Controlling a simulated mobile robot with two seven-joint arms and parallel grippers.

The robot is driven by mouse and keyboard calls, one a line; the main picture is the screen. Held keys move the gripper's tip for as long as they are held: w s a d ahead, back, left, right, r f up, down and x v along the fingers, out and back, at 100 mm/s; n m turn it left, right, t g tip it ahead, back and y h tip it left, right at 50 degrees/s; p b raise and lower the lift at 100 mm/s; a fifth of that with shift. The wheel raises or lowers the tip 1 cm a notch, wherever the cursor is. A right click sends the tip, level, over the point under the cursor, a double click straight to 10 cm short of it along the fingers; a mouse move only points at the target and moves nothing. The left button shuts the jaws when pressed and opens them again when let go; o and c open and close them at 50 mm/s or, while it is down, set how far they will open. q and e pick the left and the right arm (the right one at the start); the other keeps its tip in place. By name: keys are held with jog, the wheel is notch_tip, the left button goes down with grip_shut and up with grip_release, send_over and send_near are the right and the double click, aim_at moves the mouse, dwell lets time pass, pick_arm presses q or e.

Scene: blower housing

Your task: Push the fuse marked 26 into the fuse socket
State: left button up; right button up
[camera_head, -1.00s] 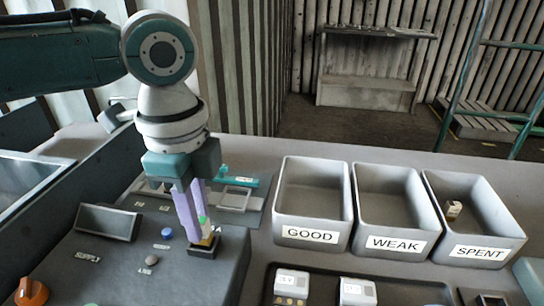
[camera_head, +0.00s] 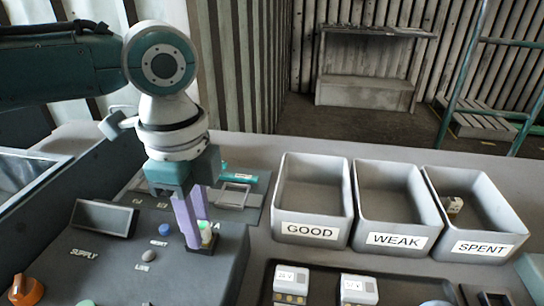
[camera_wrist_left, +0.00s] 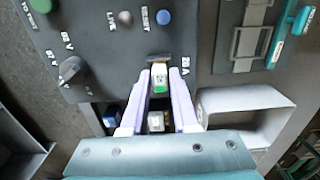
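My left gripper (camera_head: 200,240) has two purple fingers pointing down at the fuse socket (camera_head: 203,251) on the grey panel. A small fuse (camera_head: 207,233) with a green and pale body stands upright in the mouth of the socket. In the left wrist view the fuse (camera_wrist_left: 161,80) sits between the fingertips (camera_wrist_left: 161,75), which close on both its sides. The dark socket (camera_wrist_left: 158,59) is just beyond it. The fuse's lower end is hidden in the socket, and I cannot read its marking. My right gripper is not in view.
Bins marked GOOD (camera_head: 309,231), WEAK (camera_head: 394,240) and SPENT (camera_head: 480,248) stand to the right; SPENT holds a small piece. A tray in front of them holds fuses (camera_head: 291,282). A blue button (camera_head: 166,230) and an orange knob (camera_head: 28,291) are on the panel.

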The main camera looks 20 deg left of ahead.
pick_arm(q)
jog(key=o, duration=0.4)
jog(key=shift+r, duration=0.1)
notch_tip(320, 180, up, 10)
jog(key=shift+p, duration=0.3)
dwell(0.4)
